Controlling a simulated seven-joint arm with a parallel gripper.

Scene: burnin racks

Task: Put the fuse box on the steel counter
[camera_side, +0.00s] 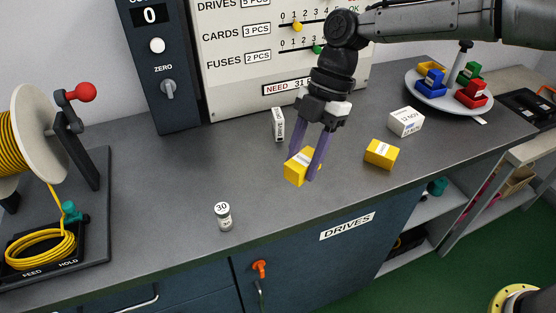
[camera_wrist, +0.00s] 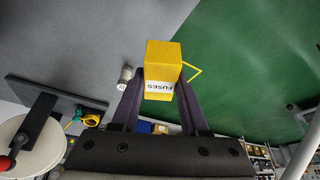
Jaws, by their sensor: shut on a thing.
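The fuse box (camera_wrist: 163,62) is a yellow box with a white label reading FUSES in the wrist view. In the side view the same yellow box (camera_side: 295,174) is between the purple fingers of my gripper (camera_side: 308,160). My gripper (camera_wrist: 162,100) is shut on it. The box looks tilted; whether it touches the counter below I cannot tell. The steel counter (camera_side: 170,205) is the grey worktop under the gripper.
A second yellow box (camera_side: 381,153) and a white box (camera_side: 405,121) stand to the right. A DRIVE box (camera_side: 278,124) stands behind the gripper. A small bottle marked 30 (camera_side: 223,215) stands front left. A cable reel (camera_side: 30,130) and a tray of coloured bins (camera_side: 412,82) flank the counter.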

